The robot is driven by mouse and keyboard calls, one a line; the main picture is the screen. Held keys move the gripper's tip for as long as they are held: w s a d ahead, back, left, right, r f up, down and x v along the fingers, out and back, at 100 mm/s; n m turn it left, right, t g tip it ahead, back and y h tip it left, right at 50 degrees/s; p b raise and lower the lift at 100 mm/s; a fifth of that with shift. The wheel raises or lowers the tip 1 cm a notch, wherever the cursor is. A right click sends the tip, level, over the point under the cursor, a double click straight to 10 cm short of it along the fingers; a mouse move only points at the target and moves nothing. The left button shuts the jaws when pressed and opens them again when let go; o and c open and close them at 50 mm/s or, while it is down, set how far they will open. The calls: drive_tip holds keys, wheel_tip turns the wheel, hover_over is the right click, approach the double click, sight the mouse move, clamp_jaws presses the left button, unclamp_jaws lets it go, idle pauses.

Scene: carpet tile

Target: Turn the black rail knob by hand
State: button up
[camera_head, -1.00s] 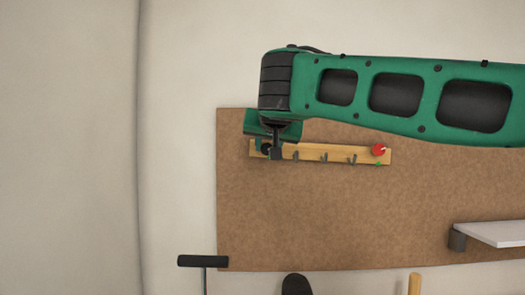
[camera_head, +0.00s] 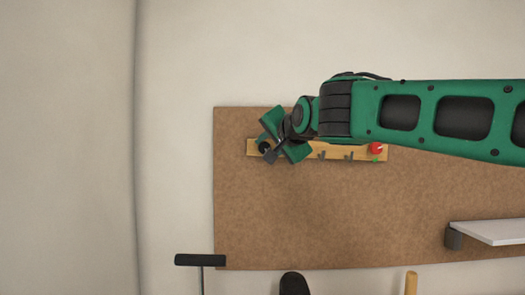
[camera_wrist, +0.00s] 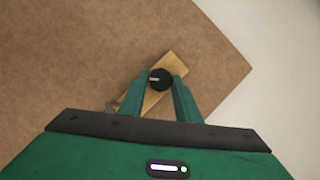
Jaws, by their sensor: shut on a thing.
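The black rail knob (camera_wrist: 159,80) sits near one end of a light wooden rail (camera_wrist: 172,61). A short white mark shows on the left part of its face in the wrist view. My gripper (camera_wrist: 159,84) is shut on it, one teal finger against each side. In the head view the knob (camera_head: 264,147) shows at the left end of the rail (camera_head: 335,154), partly hidden by my gripper (camera_head: 268,148), which is tilted there.
A red knob (camera_head: 376,148) sits at the rail's right end, above a small green mark. Hooks (camera_head: 348,155) line the rail between. The rail is on a brown board (camera_head: 300,220). A white shelf (camera_head: 490,233) juts out lower right. A black-topped T-shaped handle (camera_head: 201,260) stands lower left.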

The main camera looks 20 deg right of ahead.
drive_tip(key=shift+f, duration=0.1)
idle(0.5)
drive_tip(key=o, duration=1)
drive_tip(key=v, duration=1)
drive_tip(key=shift+s+d, duration=0.15)
drive_tip(key=shift+s, duration=0.2)
